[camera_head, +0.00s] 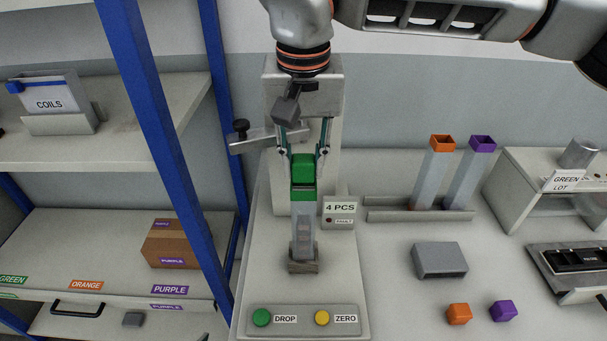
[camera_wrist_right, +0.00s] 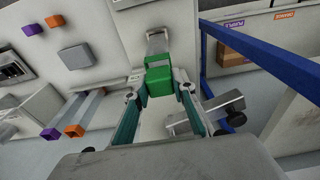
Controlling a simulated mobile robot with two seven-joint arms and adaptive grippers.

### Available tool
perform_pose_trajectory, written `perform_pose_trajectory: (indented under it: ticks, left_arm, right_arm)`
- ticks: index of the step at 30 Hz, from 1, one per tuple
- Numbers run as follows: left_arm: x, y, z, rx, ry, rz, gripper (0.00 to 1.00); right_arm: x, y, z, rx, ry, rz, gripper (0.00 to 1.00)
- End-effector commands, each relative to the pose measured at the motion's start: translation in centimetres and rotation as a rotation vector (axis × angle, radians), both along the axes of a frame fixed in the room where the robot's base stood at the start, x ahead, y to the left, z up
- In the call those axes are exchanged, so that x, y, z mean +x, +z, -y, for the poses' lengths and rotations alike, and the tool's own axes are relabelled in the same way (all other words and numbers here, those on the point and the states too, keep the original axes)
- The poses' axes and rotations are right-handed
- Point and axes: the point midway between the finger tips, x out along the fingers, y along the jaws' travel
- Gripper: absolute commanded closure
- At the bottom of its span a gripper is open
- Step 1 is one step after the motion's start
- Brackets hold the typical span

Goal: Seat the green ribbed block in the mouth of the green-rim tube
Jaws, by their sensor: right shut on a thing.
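The green block (camera_head: 303,168) is between the fingers of my right gripper (camera_head: 304,153), which is shut on it. The green-rim tube (camera_head: 303,229) stands upright in a small base, clear-walled, with greyish pieces stacked inside. Its green rim (camera_head: 303,194) shows just below the block in the head view. I cannot tell whether the block touches the rim or has its lower end in the mouth. In the right wrist view the block (camera_wrist_right: 160,83) is between the fingertips (camera_wrist_right: 158,92), with the green rim (camera_wrist_right: 158,59) beyond it. My left gripper is not in view.
A 4 PCS sign (camera_head: 339,210) stands right of the tube. The DROP (camera_head: 261,317) and ZERO (camera_head: 322,317) buttons are in front. Orange-rim (camera_head: 437,175) and purple-rim (camera_head: 472,175) tubes lean in a rack at right. A blue shelf post (camera_head: 165,130) rises at left.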

Motion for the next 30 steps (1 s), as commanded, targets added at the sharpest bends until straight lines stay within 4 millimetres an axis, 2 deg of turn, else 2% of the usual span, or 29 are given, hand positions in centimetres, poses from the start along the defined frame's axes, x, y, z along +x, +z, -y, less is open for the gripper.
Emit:
perform_pose_trajectory:
  ticks: [6,13,14,15,30]
  left_arm:
    - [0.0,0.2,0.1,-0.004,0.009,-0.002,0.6]
    - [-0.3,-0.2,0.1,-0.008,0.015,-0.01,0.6]
    - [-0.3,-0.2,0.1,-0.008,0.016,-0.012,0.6]
    - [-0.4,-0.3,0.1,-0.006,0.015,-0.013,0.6]
    - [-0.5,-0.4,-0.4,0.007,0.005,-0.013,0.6]
  right_arm:
    - [-0.1,-3.2,0.0,-0.001,0.001,-0.004,0.93]
    - [-0.2,-3.9,0.1,-0.007,0.001,-0.009,0.93]
    - [-0.3,-3.9,0.1,-0.007,0.002,-0.01,0.68]
    - [-0.3,-3.9,0.1,-0.007,0.002,-0.01,0.58]
    - [-0.2,-3.7,0.1,-0.006,0.0,-0.008,0.58]
